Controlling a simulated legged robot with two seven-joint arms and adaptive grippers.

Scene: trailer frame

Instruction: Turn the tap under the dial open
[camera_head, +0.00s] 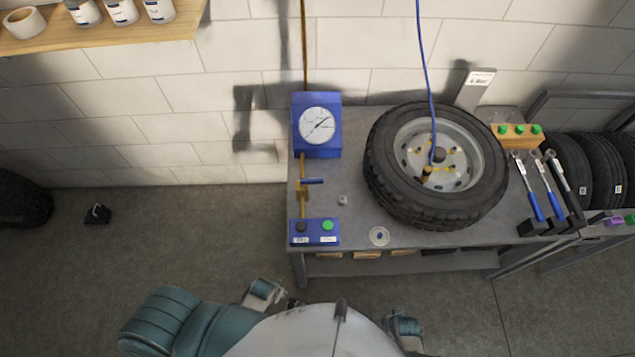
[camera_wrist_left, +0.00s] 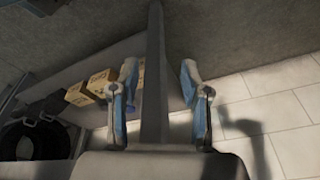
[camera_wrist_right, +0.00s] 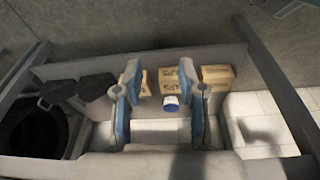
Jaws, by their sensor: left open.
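The dial (camera_head: 320,127) is a white-faced gauge in a blue box at the back left of the workbench. Below it a brass pipe runs toward the front, with a tap (camera_head: 312,181) on it. The tap's blue handle points right, crosswise to the pipe. My left gripper (camera_wrist_left: 160,75) is open and empty in the left wrist view, facing the bench's underside and lower shelf. My right gripper (camera_wrist_right: 162,75) is also open and empty, facing the lower shelf. In the head view both hands are low, in front of the bench, apart from the tap; their fingers are hard to make out.
A blue box with a black and a green button (camera_head: 328,225) sits at the bench's front left. A tyre (camera_head: 380,183) with a blue hose lies to the right. A small nut (camera_head: 342,199) and a round dish (camera_head: 379,236) lie between.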

